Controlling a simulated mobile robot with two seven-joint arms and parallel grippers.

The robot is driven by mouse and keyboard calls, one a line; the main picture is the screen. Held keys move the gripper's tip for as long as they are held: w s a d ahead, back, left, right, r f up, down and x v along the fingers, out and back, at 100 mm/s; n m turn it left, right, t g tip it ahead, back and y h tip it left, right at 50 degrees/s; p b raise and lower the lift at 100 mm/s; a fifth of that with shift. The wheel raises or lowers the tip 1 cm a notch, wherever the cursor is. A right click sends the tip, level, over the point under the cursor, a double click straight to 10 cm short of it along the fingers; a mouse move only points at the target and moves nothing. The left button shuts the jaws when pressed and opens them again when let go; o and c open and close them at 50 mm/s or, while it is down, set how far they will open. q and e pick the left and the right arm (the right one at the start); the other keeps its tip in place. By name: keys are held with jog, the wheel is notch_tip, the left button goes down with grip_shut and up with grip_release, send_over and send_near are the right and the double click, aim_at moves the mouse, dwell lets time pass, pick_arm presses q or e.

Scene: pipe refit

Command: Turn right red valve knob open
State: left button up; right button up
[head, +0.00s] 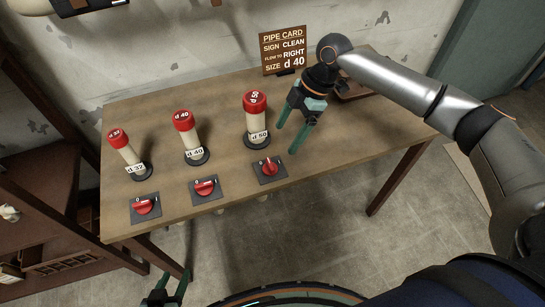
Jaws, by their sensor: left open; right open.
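Three red knobs on dark square plates line the front edge of the wooden table: a left knob (145,207), a middle knob (205,187) and the right knob (268,167). The handle of the right knob points roughly away from me, while the other two lie more sideways. My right gripper (287,138) is open and empty, just above and right of the right knob, apart from it, with its fingers pointing down-left. My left gripper (176,275) is open and empty at the bottom edge, low in front of the table; part of it is cut off.
Red-capped pipe pieces stand behind the knobs, labelled d 32 (127,153), d 40 (190,135) and d 50 (256,120). A pipe card (284,51) reads clean, right, d 40. A dark wooden shelf (50,225) is at left. The table's right front is clear.

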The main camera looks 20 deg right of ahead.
aim_at(270, 163)
jog(key=x, duration=1)
jog(key=shift+a+f, duration=0.2)
jog(key=shift+f, duration=0.1)
